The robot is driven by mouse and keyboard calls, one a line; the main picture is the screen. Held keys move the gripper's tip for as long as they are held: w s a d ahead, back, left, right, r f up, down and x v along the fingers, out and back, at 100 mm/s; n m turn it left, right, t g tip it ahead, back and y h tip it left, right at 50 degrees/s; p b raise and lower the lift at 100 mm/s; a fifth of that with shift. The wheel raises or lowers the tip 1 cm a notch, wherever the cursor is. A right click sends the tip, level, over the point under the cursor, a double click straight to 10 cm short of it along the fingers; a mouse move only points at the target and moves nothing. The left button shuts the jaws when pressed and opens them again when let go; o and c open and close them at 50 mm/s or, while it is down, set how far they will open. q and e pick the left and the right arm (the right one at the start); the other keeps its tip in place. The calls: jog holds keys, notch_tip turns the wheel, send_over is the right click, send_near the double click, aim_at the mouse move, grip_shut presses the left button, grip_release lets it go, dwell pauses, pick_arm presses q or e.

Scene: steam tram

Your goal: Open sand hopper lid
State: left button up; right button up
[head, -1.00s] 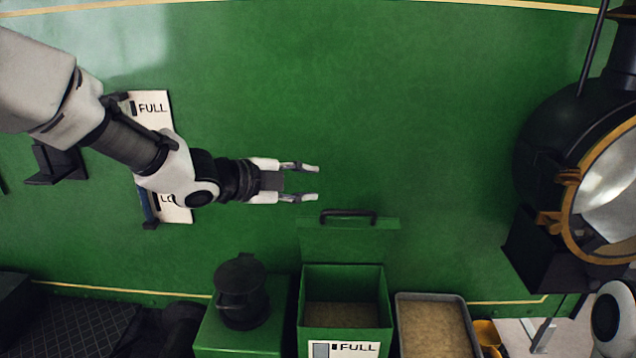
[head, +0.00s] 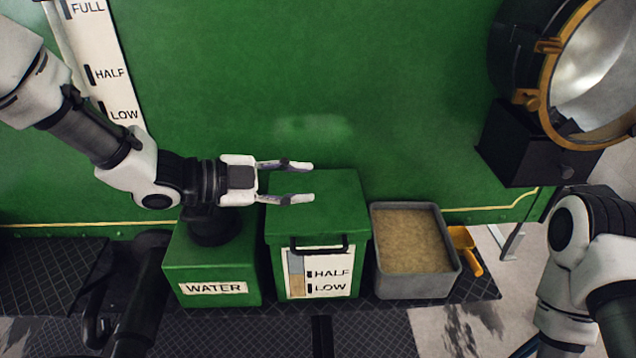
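The sand hopper (head: 268,262) is a green box in the lower middle of the head view. Its green lid (head: 335,205) is shut flat, with a black bar handle (head: 322,249) along the front edge. My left gripper (head: 308,182) is open and empty; its two fingers point right and overlap the lid's left and back part in the picture. I cannot tell its height above the lid. My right arm shows at the lower right, but its gripper is out of view.
A green water box (head: 215,262) stands left of the hopper. A grey tray of sand (head: 415,284) stands close on its right, with a yellow scoop (head: 465,250) beyond. A large brass-rimmed lamp (head: 535,143) juts out at the upper right. The dark ledge's front is clear.

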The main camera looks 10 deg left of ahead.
pick_arm(q)
jog(key=x, duration=0.4)
jog(key=shift+w+a+f, duration=0.1)
jog(key=shift+a, duration=0.05)
grip_shut()
